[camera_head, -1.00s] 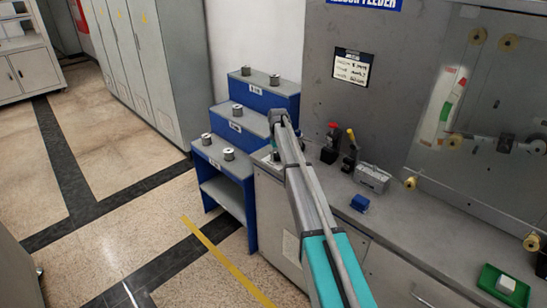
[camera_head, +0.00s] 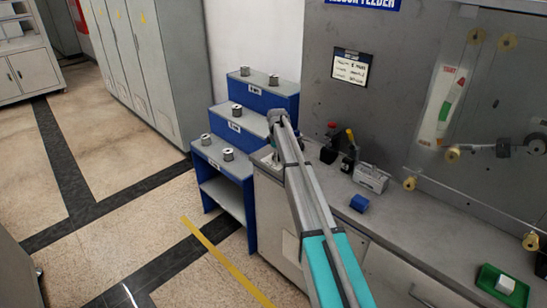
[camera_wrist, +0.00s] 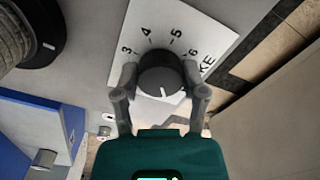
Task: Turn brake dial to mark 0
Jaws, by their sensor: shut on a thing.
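The brake dial (camera_wrist: 160,68) is a dark round knob with a short white pointer line at its lower edge in the wrist view. It sits on a white scale plate (camera_wrist: 188,20). The numbers 3, 4, 5 and 6 show around the upper side, and the letters "KE" at the right. The pointer faces down the picture, away from 4 and 5. My gripper (camera_wrist: 160,79) is shut on the dial, one finger on each side. Its fingers and body hide the lower part of the scale, and I cannot see mark 0. In the head view my arm hides most of the dial.
Blue stepped shelves (camera_head: 263,94) with several metal spools stand left of the grey bench. A dark-based spool (camera_wrist: 30,35) is near the dial.

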